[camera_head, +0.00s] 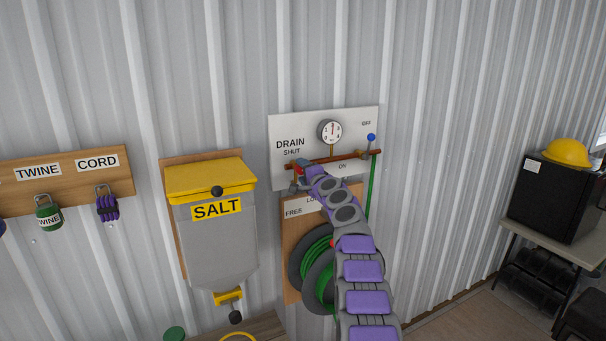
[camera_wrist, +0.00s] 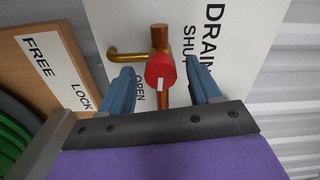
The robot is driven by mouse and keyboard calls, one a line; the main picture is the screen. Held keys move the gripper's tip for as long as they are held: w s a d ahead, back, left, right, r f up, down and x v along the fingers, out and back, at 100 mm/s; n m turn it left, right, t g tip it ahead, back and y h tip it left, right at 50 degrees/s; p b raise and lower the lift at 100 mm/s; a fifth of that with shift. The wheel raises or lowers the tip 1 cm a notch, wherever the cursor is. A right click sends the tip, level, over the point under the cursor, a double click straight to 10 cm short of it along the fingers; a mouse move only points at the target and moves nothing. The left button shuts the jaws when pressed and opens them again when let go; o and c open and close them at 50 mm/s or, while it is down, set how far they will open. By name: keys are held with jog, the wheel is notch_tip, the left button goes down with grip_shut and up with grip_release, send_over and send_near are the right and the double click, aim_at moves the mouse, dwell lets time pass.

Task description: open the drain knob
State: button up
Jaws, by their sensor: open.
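The red drain knob (camera_wrist: 160,68) sits on a copper pipe in the wrist view, with a short white mark on its face. My gripper (camera_wrist: 163,88) is open, with one blue finger on each side of the knob. Gaps show between the knob and both fingers. The word SHUT is to the right of the knob and the word OPEN below left of it. In the head view my gripper (camera_head: 302,168) is at the left end of the pipe on the white drain panel (camera_head: 360,120), and my arm hides part of the panel.
A round gauge (camera_head: 330,131) and a blue-tipped lever (camera_head: 371,138) are on the panel, right of my gripper. A green hose reel (camera_head: 312,260) hangs below, partly behind my arm. A grey salt bin (camera_head: 215,245) with a yellow lid is at the left.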

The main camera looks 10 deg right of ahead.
jog(key=shift+s+f+b, duration=0.15)
jog(key=shift+s+b, duration=0.15)
jog(key=shift+b, duration=0.65)
jog(key=b+v, duration=0.2)
jog(key=b, duration=0.2)
jog(key=shift+s+f, duration=0.1)
jog(key=shift+s, duration=0.15)
jog(key=b, duration=0.6)
send_near(301, 172)
jog(key=v, duration=0.8)
jog(key=shift+d+r, duration=0.2)
jog(key=shift+r, duration=0.05)
jog(key=shift+s, duration=0.15)
